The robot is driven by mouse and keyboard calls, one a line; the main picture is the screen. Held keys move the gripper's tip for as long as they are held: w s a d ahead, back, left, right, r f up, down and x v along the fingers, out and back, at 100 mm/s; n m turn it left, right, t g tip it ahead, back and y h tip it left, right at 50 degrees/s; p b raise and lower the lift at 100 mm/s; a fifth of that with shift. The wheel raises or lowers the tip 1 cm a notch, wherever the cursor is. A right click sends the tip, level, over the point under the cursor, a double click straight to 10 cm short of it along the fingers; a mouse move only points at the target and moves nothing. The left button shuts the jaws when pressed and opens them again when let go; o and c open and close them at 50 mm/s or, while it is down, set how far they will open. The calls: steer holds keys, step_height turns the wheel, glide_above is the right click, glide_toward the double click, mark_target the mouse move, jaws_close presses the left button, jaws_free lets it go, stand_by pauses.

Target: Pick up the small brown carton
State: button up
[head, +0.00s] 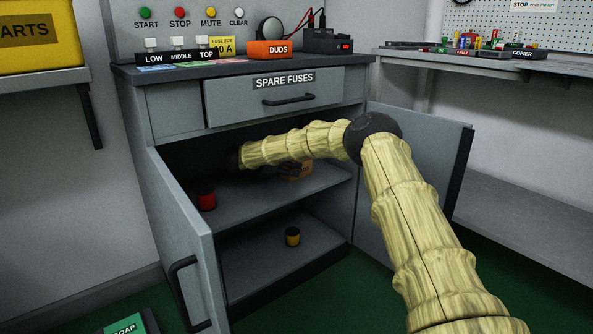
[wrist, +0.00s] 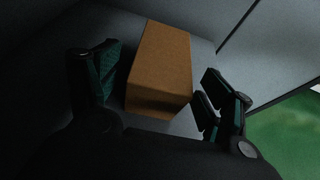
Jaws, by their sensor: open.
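The small brown carton (wrist: 160,65) stands inside the cabinet on its upper shelf (head: 250,200). In the wrist view it lies between the two fingers of my gripper (wrist: 163,88), which is open. A dark gap shows on both sides of the carton, so the fingers look apart from it. In the head view the carton (head: 297,172) is partly hidden behind my arm and the dark gripper (head: 285,170).
A red can (head: 207,199) stands at the left of the upper shelf. A yellow and black can (head: 292,237) stands on the lower shelf. Open cabinet doors flank the opening, left (head: 180,235) and right (head: 425,170). The SPARE FUSES drawer (head: 285,97) is above.

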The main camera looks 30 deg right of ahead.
mark_target(306, 168)
steer(key=b+x, duration=0.1)
steer(key=x, duration=0.3)
steer(key=shift+d+f, duration=0.2)
steer(key=shift+d, duration=0.05)
steer(key=c, duration=1)
steer(key=shift+r, duration=0.1)
